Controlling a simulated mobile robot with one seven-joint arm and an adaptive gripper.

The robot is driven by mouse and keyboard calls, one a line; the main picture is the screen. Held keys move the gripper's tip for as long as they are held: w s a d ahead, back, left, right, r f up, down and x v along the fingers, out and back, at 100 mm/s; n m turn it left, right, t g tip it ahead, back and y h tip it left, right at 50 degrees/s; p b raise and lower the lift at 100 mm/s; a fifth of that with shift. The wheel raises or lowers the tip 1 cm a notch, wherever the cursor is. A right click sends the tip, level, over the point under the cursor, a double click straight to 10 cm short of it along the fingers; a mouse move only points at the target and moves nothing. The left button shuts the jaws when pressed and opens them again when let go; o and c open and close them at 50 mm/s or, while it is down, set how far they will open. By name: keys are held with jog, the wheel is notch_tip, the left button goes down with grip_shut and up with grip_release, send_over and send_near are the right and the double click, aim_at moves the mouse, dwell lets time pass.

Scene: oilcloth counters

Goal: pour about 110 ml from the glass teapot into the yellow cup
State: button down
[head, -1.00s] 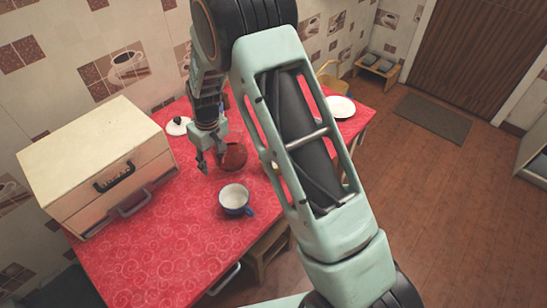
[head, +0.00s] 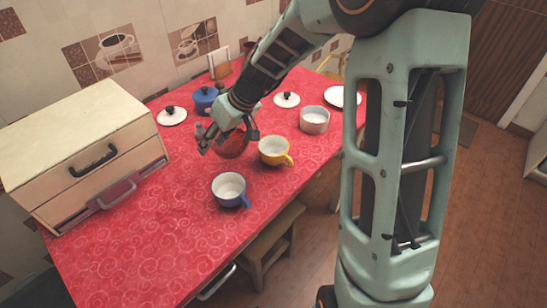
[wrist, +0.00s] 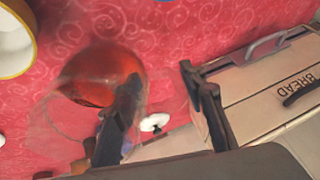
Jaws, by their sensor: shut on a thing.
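The glass teapot (head: 232,148), holding red-brown tea, is at my gripper (head: 228,141), partly hidden by its fingers. In the wrist view the teapot (wrist: 98,75) lies against one dark finger of my gripper (wrist: 160,75), its outline blurred. My gripper is shut on the teapot; the exact grip spot is unclear. I cannot tell whether the teapot touches the table. The yellow cup (head: 274,152) stands upright just right of the teapot, apart from it in the head view. Its white inside looks empty. Part of the cup (wrist: 16,42) shows at the wrist view's upper left.
A blue cup (head: 229,190) stands in front of the teapot. A bread box (head: 88,165) is at left. A blue pot (head: 204,99), lids (head: 172,116) and a pale pot (head: 314,120) stand behind or to the right. The red table's (head: 140,250) front left is clear.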

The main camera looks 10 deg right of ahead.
aim_at(220, 133)
jog(key=shift+d+f+y+b, duration=0.35)
jog(key=shift+d+b, duration=0.1)
jog(key=shift+b, duration=0.6)
jog(key=shift+s+d+r+t+y+b, duration=0.1)
jog(key=shift+d+r+t+y+b, duration=0.1)
jog(key=shift+r, duration=0.2)
jog(key=shift+s+d+r+t+y+b, duration=0.1)
jog(key=shift+r+b, duration=0.1)
jog(key=shift+r, duration=0.25)
jog(key=shift+s+d+r+t+y+b, duration=0.1)
jog(key=shift+r+y+b, duration=0.1)
jog(key=shift+r, duration=0.2)
jog(key=b, duration=0.1)
jog(key=r+y+b, duration=0.1)
jog(key=d+r+t+y+b, duration=0.1)
jog(key=shift+s+y, duration=0.25)
jog(key=y+b, duration=0.1)
jog(key=t+y+b, duration=0.1)
jog(key=d+r+y+b, duration=0.1)
jog(key=shift+s+r+t, duration=0.1)
jog(key=shift+s+t, duration=0.15)
jog(key=shift+t, duration=0.05)
jog(key=shift+s+d+t+y+b, duration=0.15)
jog(key=shift+d+t+y+b, duration=0.2)
jog(key=shift+y+b, duration=0.35)
jog(key=shift+s+d+r+y+b, duration=0.2)
jog(key=shift+d+y+b, duration=0.1)
jog(key=shift+d+b, duration=0.25)
